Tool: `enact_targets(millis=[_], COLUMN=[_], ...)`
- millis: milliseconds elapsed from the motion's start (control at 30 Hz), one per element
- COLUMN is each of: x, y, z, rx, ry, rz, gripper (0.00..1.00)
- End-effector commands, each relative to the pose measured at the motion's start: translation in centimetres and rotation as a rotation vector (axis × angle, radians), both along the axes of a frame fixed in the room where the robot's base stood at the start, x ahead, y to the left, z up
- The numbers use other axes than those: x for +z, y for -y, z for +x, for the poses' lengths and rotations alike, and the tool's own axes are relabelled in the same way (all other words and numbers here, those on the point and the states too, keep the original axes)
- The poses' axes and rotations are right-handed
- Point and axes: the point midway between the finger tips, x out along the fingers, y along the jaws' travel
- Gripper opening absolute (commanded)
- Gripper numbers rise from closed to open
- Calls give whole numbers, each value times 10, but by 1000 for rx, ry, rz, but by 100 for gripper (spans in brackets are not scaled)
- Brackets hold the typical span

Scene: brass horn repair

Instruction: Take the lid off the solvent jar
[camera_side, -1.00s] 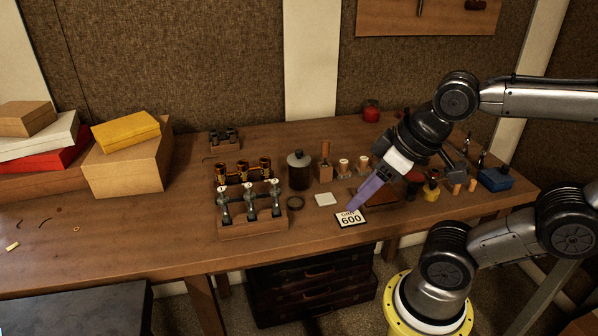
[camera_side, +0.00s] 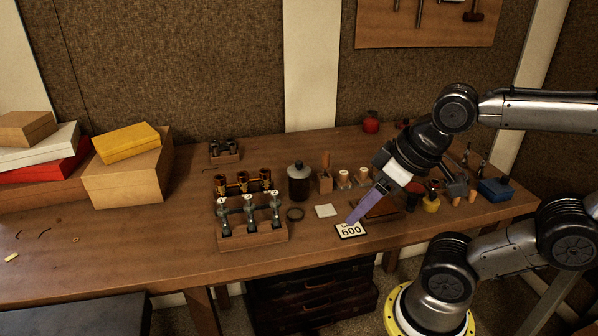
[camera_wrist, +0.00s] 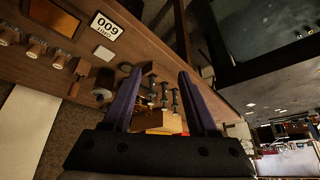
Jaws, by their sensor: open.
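The solvent jar (camera_side: 299,187) is a dark brown jar standing upright near the middle of the bench in the side view. Its grey lid (camera_side: 298,167) is on top. In the wrist view the jar (camera_wrist: 103,82) shows small and dim, left of the fingers. My gripper (camera_side: 352,220) has long purple fingers and hangs above the bench, to the right and front of the jar, well apart from it. In the wrist view my gripper (camera_wrist: 158,75) is open with nothing between the fingers.
A rack of metal valves (camera_side: 252,238) stands left of the jar. A wooden block with a handled tool (camera_side: 325,180) stands just right of it. Stacked boxes (camera_side: 130,165) fill the left.

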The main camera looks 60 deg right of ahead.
Motion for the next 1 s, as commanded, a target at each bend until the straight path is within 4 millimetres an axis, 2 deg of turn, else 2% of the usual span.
enact_targets(millis=[67, 167, 267, 467, 633, 800, 1000], x=[0, 20, 48, 99, 130, 139, 118], y=[0, 0, 2, 16, 41, 78, 132], z=[-4, -1, 12, 55, 109, 164, 219], rx=[-66, -194, -359, -716, -1048, -1334, -1546], ry=[-22, -21, -39, -105, -169, -224, -286], rz=[34, 100, 174, 296, 376, 420, 428], gripper=[59, 59, 59, 59, 59, 59, 59])
